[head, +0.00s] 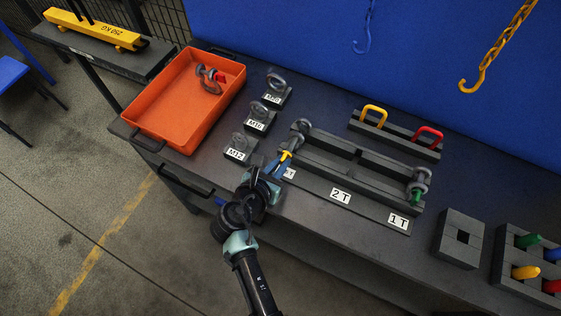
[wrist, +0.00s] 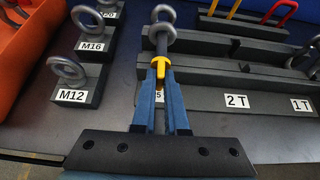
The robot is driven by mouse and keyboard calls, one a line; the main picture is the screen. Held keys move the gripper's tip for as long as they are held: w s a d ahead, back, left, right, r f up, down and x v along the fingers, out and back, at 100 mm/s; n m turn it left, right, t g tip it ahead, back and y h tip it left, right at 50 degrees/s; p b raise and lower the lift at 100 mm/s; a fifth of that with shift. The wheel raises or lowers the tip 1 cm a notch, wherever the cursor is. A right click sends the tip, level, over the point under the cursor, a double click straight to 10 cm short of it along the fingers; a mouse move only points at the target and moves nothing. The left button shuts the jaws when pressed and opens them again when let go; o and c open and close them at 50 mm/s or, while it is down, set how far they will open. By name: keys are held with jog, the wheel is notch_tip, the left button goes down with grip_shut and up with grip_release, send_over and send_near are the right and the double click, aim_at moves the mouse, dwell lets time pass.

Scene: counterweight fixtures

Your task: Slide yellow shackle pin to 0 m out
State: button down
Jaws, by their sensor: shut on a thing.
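My gripper (head: 278,163) has its blue fingers shut on the yellow head of the shackle pin (head: 286,154). In the wrist view the pin's yellow head (wrist: 160,67) sits between the fingertips. Its dark shank runs away from me toward the grey shackle (wrist: 163,15). The shank meets the shackle's nearer eye; how deep it goes cannot be told. The shackle, also in the head view (head: 301,126), stands at the left end of the dark grey rack (head: 340,165). The label below it is partly hidden by my gripper.
Eyebolts on M12, M16 (wrist: 91,46) and other blocks stand left of the rack. An orange tray (head: 160,125) lies beyond them. A green-pinned shackle (head: 418,185) stands at the rack's right end. Yellow (head: 375,111) and red bows stand behind. A yellow hook (head: 475,82) hangs back right.

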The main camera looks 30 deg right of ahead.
aim_at(285, 154)
jog(key=shift+w+d, duration=0.65)
jog(key=shift+d, duration=0.2)
jog(key=shift+w+d, duration=0.65)
jog(key=shift+d, duration=0.15)
dwell(0.7)
jog(key=c, duration=0.9)
grip_release()
jog(key=p+v, duration=0.3)
jog(key=v, duration=0.1)
jog(key=shift+r+p, duration=0.15)
jog(key=shift+p, duration=0.15)
jog(key=shift+p+v, duration=1)
jog(key=shift+v, duration=0.1)
jog(key=shift+s+a, duration=0.25)
jog(key=shift+a, duration=0.1)
